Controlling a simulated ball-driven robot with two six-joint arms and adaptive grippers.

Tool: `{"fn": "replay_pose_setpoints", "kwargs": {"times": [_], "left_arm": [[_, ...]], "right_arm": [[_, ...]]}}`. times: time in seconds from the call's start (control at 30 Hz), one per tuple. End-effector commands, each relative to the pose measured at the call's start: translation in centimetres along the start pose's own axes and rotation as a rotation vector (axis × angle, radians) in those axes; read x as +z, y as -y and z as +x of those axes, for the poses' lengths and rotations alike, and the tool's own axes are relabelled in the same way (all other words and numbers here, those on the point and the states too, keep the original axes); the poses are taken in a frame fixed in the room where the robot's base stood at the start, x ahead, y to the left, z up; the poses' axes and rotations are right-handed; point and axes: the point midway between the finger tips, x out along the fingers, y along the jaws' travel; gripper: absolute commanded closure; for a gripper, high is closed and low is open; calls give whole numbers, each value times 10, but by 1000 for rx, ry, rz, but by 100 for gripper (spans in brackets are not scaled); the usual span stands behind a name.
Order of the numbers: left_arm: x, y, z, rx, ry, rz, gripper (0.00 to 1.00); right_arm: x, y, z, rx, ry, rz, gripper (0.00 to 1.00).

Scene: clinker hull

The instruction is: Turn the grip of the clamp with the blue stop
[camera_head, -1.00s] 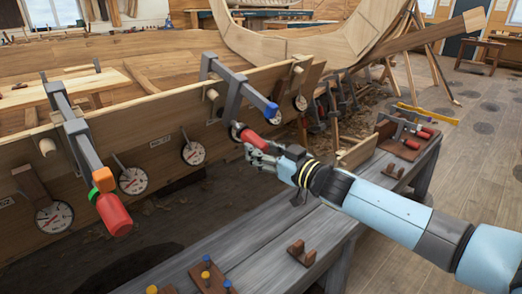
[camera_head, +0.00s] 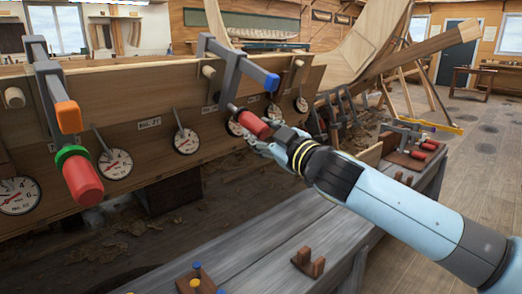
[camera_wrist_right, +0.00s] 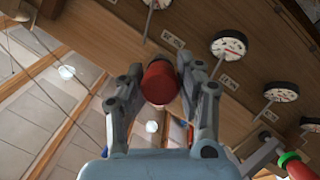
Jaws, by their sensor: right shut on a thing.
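The clamp with the blue stop (camera_head: 271,82) hangs over the top edge of the plank, its grey bar (camera_head: 229,92) running down to a red grip (camera_head: 249,122). My right gripper (camera_head: 266,138) is shut on this red grip, one finger on each side. In the right wrist view the red grip (camera_wrist_right: 159,82) sits between the two fingers of the gripper (camera_wrist_right: 160,90). Part of the grip is hidden by the fingers in the head view. My left gripper is not in view.
Another clamp with an orange stop (camera_head: 68,117) and a red grip (camera_head: 82,180) is on the plank at left. Round dials (camera_head: 187,141) hang along the plank (camera_head: 150,165). A grey bench (camera_head: 215,255) with wooden blocks (camera_head: 308,262) is below.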

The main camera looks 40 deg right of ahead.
Motion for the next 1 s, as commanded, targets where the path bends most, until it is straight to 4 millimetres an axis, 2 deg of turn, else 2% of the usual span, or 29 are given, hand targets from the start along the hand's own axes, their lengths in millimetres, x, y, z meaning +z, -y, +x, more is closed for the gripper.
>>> {"fn": "replay_pose_setpoints", "kwargs": {"times": [0.1,0.4,0.93,0.97,1.0], "left_arm": [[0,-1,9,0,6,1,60],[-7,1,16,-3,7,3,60],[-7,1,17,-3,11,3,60],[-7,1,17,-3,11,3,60],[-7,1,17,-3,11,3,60]], "right_arm": [[2,2,0,28,1,-67,96],[0,0,0,70,-1,-174,97],[-2,-2,1,80,-2,-197,97],[-2,-2,1,80,-2,-197,63],[-2,-2,1,80,-2,-197,58]]}}
